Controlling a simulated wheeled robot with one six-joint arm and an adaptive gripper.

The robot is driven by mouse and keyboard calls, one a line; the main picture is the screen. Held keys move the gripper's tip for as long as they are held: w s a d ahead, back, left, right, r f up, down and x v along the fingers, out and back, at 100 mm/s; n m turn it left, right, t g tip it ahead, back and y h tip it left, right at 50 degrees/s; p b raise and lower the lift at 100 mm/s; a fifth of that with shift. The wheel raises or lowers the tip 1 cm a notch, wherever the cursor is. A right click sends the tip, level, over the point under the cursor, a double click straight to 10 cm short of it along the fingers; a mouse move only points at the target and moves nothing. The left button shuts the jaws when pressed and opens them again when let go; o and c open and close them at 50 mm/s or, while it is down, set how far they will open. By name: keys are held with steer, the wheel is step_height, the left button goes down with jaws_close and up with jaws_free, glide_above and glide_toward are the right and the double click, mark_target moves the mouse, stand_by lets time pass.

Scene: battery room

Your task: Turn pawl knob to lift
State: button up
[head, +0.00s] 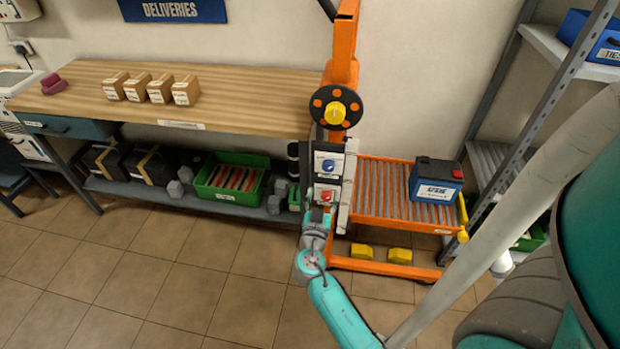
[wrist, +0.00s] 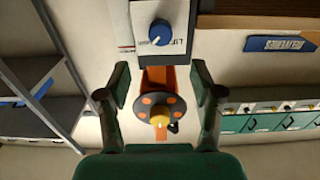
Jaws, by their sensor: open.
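A blue knob (head: 328,165) sits on a white plate on the orange lift's post, and it also shows in the wrist view (wrist: 160,32). There its plate is upside down, with lettering that looks like "LIFT". Its pointer is turned at a slant. Below it in the head view is a second white plate with a red knob (head: 327,196). I cannot tell from the labels which knob is the pawl knob. My gripper (wrist: 160,78) is open and empty, its fingers apart, with the blue knob beyond the tips. In the head view my gripper is close by the plates, partly unclear.
A black handwheel (head: 318,99) with orange spots and a yellow hub (head: 335,112) is above the plates. A blue battery (head: 436,180) sits on the roller deck (head: 385,205) at right. A wooden bench (head: 230,105) stands left, a grey rack (head: 560,90) right.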

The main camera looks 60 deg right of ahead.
mark_target(328, 169)
steer(key=x, duration=1)
steer(key=shift+w+d, duration=0.15)
steer(key=shift+d, duration=0.1)
steer(key=c, duration=1.1)
steer(key=shift+c, duration=0.2)
